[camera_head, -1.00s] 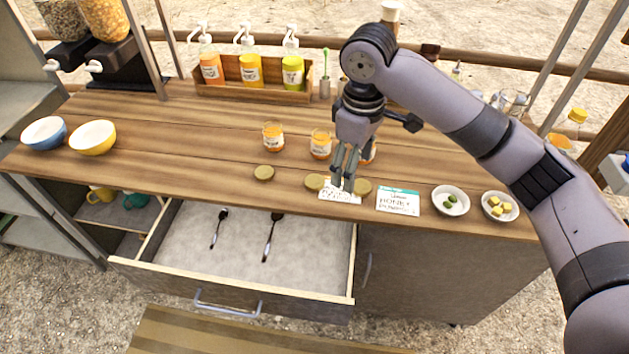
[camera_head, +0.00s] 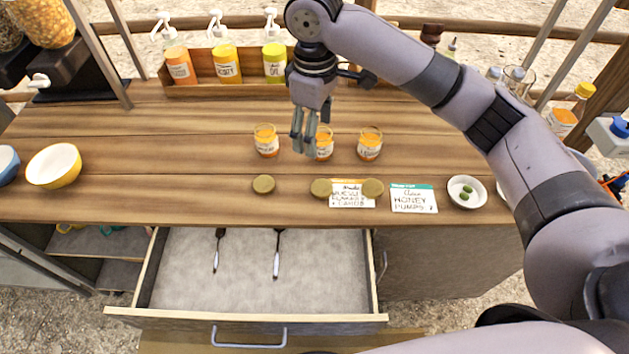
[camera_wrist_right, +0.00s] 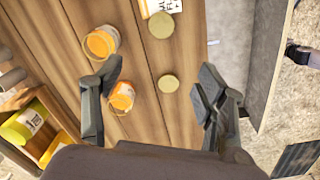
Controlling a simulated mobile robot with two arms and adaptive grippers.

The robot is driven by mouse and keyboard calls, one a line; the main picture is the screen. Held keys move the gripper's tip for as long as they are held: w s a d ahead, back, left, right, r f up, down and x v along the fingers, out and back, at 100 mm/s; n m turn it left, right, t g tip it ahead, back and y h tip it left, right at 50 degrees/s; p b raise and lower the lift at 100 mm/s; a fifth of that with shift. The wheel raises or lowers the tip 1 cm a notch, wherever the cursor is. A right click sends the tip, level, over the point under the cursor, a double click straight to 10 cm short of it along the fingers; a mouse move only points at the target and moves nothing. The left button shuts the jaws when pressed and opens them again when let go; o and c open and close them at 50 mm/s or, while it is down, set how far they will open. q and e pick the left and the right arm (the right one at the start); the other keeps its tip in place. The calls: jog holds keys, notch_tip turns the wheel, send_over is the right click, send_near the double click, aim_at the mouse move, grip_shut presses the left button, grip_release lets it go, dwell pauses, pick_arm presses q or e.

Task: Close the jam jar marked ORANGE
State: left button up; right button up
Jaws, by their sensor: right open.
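Three open glass jars of orange jam stand in a row on the wooden counter: a left jar (camera_head: 266,142), a middle jar (camera_head: 325,150) partly hidden by my gripper, and a right jar (camera_head: 370,144). Their labels are too small to read surely. Three round tan lids lie in front of them: left (camera_head: 263,184), middle (camera_head: 321,188), right (camera_head: 372,188). My right gripper (camera_head: 304,144) is open and empty, pointing down above the counter by the left and middle jars. The right wrist view shows the left jar (camera_wrist_right: 121,97) and left lid (camera_wrist_right: 168,83) between the fingers. My left gripper is out of view.
A handwritten card (camera_head: 352,199) lies by the middle and right lids, with a honey pumps card (camera_head: 414,199) beside it. A pump-bottle crate (camera_head: 205,90) stands behind. An open drawer (camera_head: 250,322) juts out in front. A yellow bowl (camera_head: 54,165) stands left.

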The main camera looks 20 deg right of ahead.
jog(key=f, duration=0.1)
jog(key=p, duration=0.1)
send_over(321, 187)
jog(key=f, duration=1)
jog(key=shift+w+a, duration=0.1)
jog(key=shift+a, duration=0.25)
jog(key=shift+w+f, duration=0.1)
jog(key=shift+f, duration=0.45)
pick_arm(q)
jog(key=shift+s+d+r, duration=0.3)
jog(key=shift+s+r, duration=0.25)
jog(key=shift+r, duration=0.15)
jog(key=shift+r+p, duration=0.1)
jog(key=shift+p, duration=0.2)
pick_arm(e)
jog(key=shift+f, duration=0.1)
jog(key=f, duration=0.3)
jog(key=f+p, duration=0.1)
jog(key=shift+s+d+f, duration=0.15)
jog(key=shift+s+d, duration=0.05)
jog(key=shift+d, duration=0.15)
jog(key=shift+f, duration=0.35)
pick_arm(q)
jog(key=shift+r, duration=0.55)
pick_arm(e)
jog(key=shift+c, duration=0.6)
